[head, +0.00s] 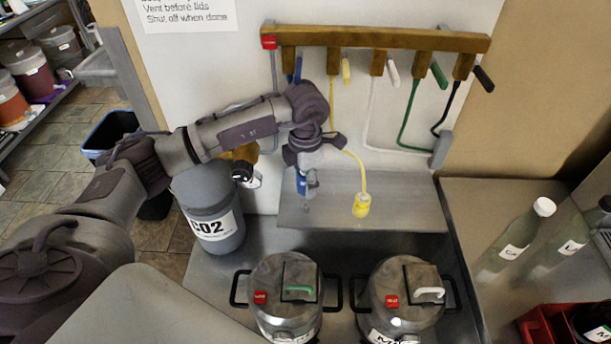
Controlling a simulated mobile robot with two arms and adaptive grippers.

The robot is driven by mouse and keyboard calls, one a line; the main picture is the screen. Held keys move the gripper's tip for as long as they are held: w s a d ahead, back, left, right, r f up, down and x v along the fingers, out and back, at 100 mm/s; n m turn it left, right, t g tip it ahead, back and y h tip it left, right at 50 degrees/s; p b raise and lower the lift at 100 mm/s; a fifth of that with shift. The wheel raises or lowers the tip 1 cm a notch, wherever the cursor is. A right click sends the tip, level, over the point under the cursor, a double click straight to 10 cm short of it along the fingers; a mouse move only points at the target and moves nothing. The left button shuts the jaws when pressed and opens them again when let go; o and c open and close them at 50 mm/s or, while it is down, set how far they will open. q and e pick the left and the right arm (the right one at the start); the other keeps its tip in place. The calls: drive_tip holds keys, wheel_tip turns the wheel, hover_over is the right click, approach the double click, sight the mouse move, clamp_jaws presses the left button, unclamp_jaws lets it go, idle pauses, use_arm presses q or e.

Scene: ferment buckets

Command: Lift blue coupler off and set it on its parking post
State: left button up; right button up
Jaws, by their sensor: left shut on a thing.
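The blue coupler (302,182) is under my left gripper (312,166), just above or at the back of the grey metal shelf (405,208). My left gripper points down and is shut on the blue coupler. I cannot tell whether the coupler touches the shelf or a post, and no parking post can be made out clearly. A blue valve handle (297,70) shows on the brass manifold (375,38), partly behind my left arm. My right gripper is not in view.
A yellow coupler (362,205) on its hose stands right of the blue one. A CO2 cylinder (208,205) stands left, below my arm. Two lidded buckets (285,300) (402,305) stand in front. Bottles (520,235) stand at right. The shelf's right part is clear.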

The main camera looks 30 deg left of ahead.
sight(306, 204)
use_arm(q)
drive_tip(key=shift+w+a+f, duration=0.1)
drive_tip(key=shift+f, duration=0.05)
drive_tip(key=shift+f+b, duration=1.15)
drive_tip(key=shift+f, duration=0.8)
drive_tip(key=shift+f+b, duration=0.45)
drive_tip(key=shift+b, duration=0.05)
drive_tip(key=shift+f, duration=0.1)
drive_tip(key=shift+f+b, duration=0.1)
drive_tip(key=shift+b, duration=0.35)
drive_tip(key=shift+f+b, duration=0.4)
drive_tip(key=shift+b, duration=0.05)
drive_tip(key=shift+f+b, duration=1.05)
drive_tip(key=shift+b, duration=0.15)
idle(1.5)
drive_tip(key=o, duration=1.8)
